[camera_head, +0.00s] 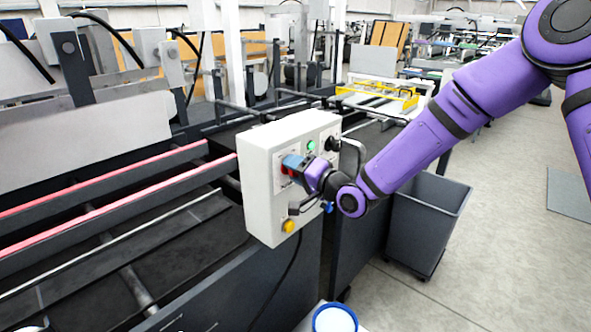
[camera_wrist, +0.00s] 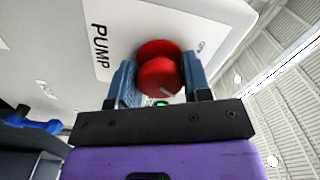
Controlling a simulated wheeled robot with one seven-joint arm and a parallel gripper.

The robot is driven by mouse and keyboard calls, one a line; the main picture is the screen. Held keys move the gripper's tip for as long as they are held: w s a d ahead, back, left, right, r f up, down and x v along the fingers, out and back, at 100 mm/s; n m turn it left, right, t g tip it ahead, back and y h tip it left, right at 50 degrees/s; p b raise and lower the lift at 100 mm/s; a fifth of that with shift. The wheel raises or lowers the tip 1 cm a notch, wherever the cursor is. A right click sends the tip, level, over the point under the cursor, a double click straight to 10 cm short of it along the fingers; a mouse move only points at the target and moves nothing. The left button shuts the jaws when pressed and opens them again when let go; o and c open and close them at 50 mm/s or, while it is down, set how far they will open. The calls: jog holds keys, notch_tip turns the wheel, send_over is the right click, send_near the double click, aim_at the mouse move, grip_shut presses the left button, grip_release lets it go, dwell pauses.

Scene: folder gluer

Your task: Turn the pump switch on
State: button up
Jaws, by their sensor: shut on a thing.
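The pump switch (camera_wrist: 158,72) is a red round knob beside a white label reading PUMP, seen in the wrist view. It sits on a white control box (camera_head: 262,190) in the head view, where my gripper mostly hides it. My gripper (camera_wrist: 160,82) has its two blue fingers on either side of the red knob, shut on it. In the head view my gripper (camera_head: 292,165) reaches the box's front face from the right. A light line shows on the knob's face; I cannot tell its setting for sure.
The box also carries a green button (camera_head: 311,146), a black knob (camera_head: 333,143) and a yellow button (camera_head: 289,226). A grey bin (camera_head: 425,225) stands on the floor at right. Red-edged rails (camera_head: 110,208) of the machine lie at left.

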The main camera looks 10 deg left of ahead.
jog(key=shift+m, duration=0.5)
jog(key=o, duration=0.9)
jog(key=v, duration=1)
jog(key=shift+s+d, duration=0.25)
jog(key=shift+d, duration=0.05)
